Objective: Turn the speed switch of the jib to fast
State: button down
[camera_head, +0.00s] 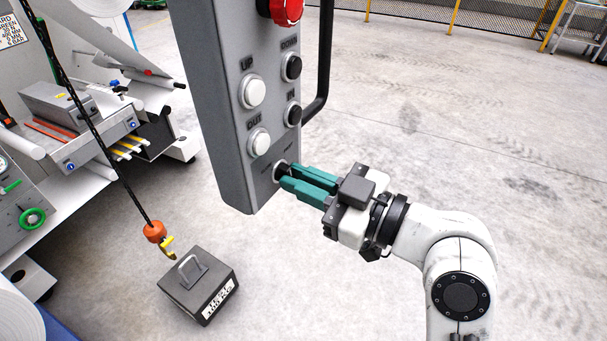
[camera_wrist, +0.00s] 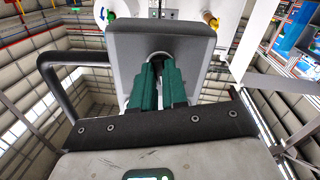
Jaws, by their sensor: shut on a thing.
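The grey jib control box (camera_head: 213,100) hangs in the middle of the head view, with white and black push buttons and a red button on its face. The speed switch (camera_head: 279,171) is a small black knob in a pale ring at the lower end of the box. My gripper (camera_head: 288,177) has its teal fingers shut on the knob. In the wrist view my gripper (camera_wrist: 158,66) reaches the box's underside end (camera_wrist: 195,45); the fingers mostly hide the knob. Which way the knob points cannot be told, and the labels beside it are too small to read.
A dark weight block (camera_head: 199,285) with a handle stands on the floor. An orange and yellow hook (camera_head: 157,234) hangs on a black line above it. A machine (camera_head: 75,120) fills the left side. A black bar handle (camera_head: 324,60) runs along the box's right side. The floor at right is clear.

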jog(key=shift+m+p, duration=3.4)
jog(key=shift+m, duration=2.4)
jog(key=c, duration=1.1)
grip_release()
jog(key=shift+c, duration=0.2)
jog(key=shift+s+d, duration=0.1)
jog(key=b+v, duration=0.3)
jog(key=v, duration=0.7)
jog(key=shift+d, duration=0.3)
